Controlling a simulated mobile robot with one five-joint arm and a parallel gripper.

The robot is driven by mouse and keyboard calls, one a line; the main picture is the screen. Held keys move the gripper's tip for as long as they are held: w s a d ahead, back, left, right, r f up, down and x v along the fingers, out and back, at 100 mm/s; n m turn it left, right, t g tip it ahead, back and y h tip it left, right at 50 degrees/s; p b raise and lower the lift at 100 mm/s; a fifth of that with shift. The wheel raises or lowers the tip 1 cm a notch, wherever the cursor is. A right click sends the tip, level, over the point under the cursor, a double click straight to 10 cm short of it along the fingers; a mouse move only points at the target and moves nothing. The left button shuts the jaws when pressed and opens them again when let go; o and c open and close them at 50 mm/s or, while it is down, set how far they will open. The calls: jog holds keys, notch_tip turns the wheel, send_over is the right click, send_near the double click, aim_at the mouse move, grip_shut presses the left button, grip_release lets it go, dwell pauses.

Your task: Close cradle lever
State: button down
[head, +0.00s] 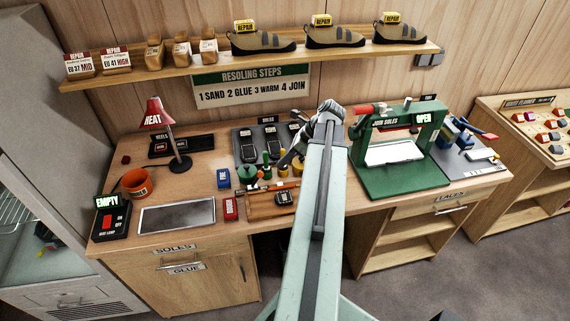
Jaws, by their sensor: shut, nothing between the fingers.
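A green press frame (388,180) labelled JOIN SOLES stands on the right of the bench, with a lit OPEN sign (424,119). A red-ended lever (362,109) sticks out at its upper left. A pale flat pad (394,153) lies inside the frame. A blue clamp-like device (454,132) with a red handle (484,135) stands to its right; I cannot tell which of the two is the cradle. My gripper (287,160) appears shut and empty left of the press, apart from both levers. My own arm partly hides it and the bench behind.
A red lamp (153,112), an orange pot (136,182), a grey plate (177,216) and a wooden tray (262,204) occupy the bench's left and middle. Small jars stand near my gripper. A shelf (240,57) with shoes hangs above. A second table (540,150) is at right.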

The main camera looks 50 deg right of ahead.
aim_at(257, 180)
jog(key=b+x, duration=0.5)
jog(key=x, duration=0.2)
jog(key=shift+w+f, duration=0.1)
jog(key=shift+f, duration=0.25)
jog(key=shift+a+r, duration=0.1)
